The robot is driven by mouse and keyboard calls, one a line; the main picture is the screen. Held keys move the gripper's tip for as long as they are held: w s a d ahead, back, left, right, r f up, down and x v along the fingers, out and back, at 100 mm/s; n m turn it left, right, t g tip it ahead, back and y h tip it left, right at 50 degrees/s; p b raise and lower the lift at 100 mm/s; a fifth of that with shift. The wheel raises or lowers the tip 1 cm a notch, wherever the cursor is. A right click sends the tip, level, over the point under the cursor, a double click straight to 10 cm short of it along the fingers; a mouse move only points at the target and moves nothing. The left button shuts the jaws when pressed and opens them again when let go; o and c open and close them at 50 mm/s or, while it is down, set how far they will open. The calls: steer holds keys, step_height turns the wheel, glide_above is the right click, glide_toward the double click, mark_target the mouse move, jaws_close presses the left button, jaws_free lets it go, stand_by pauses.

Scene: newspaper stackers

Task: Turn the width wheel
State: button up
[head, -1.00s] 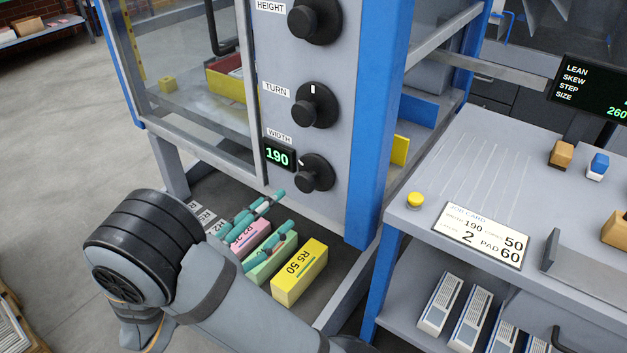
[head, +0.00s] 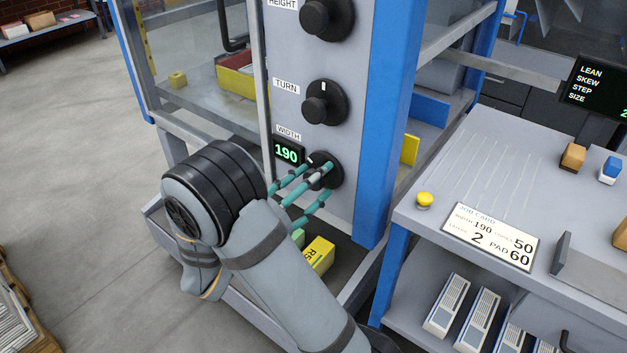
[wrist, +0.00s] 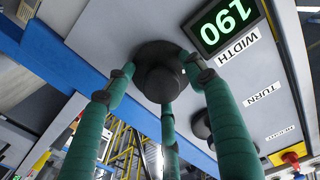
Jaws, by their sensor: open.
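The black width wheel (head: 335,174) is on the grey panel below the turn knob, beside a green display (head: 287,151) reading 190. In the wrist view the width wheel (wrist: 160,76) shows upside down with its round hub near the picture's middle. My gripper (head: 317,180) has teal fingers with dark tips and is open at the wheel. In the wrist view my gripper's fingers (wrist: 160,95) spread around the hub, two on the sides and one below. I cannot tell whether the fingertips touch it. The job card (head: 490,236) reads width 190.
The turn knob (head: 323,103) and height knob (head: 327,16) are above on the same panel. A blue post (head: 385,120) stands right of the wheel. A yellow block (head: 318,255) sits below. The bench (head: 470,150) with a yellow button (head: 425,200) is at the right.

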steer(key=shift+c, duration=1.3)
steer(key=c, duration=0.8)
steer(key=shift+c, duration=0.2)
steer(key=shift+n, duration=0.4)
